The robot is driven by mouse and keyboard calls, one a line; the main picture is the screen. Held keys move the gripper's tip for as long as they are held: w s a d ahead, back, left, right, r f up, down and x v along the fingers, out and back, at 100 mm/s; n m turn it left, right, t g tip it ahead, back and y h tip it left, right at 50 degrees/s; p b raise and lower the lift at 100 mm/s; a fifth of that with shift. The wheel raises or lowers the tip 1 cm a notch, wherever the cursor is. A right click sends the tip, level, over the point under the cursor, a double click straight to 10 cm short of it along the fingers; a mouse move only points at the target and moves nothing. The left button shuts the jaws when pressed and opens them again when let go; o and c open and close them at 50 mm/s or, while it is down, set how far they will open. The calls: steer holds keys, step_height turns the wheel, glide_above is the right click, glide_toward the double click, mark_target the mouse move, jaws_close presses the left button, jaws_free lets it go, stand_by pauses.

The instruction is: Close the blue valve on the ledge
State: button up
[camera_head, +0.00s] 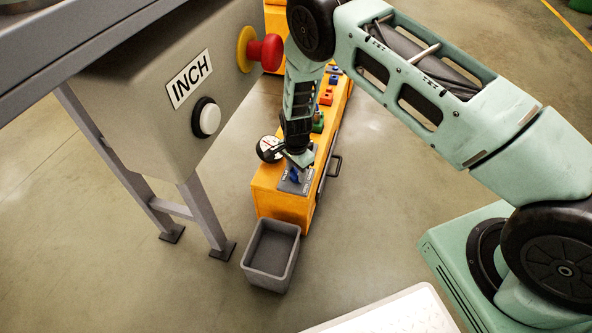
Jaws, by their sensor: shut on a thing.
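The blue valve (293,175) sits on a grey plate (287,187) at the near end of the orange ledge (268,200). Only a small part of the blue handle shows below my gripper. My gripper (298,166) points down onto the valve and is shut on its handle. The gripper body hides most of the valve, so I cannot tell how the handle is turned.
A round gauge (269,148) stands beside my gripper. Green (318,122) and red (326,96) parts sit farther along the ledge. A grey bin (270,253) stands in front. The INCH box (190,80) with a red button (266,53) overhangs at left.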

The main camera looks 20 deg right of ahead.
steer(key=shift+n, duration=0.3)
steer(key=n+p, duration=0.1)
steer(key=n, duration=0.2)
steer(key=shift+r+n, duration=0.1)
steer(key=shift+n, duration=0.2)
steer(key=n+p, duration=0.1)
steer(key=n, duration=0.3)
steer(key=shift+n, duration=0.3)
steer(key=n+p, duration=0.1)
steer(key=n, duration=0.3)
steer(key=shift+s+d, duration=0.1)
steer(key=shift+n, duration=2.5)
steer(key=o, duration=1)
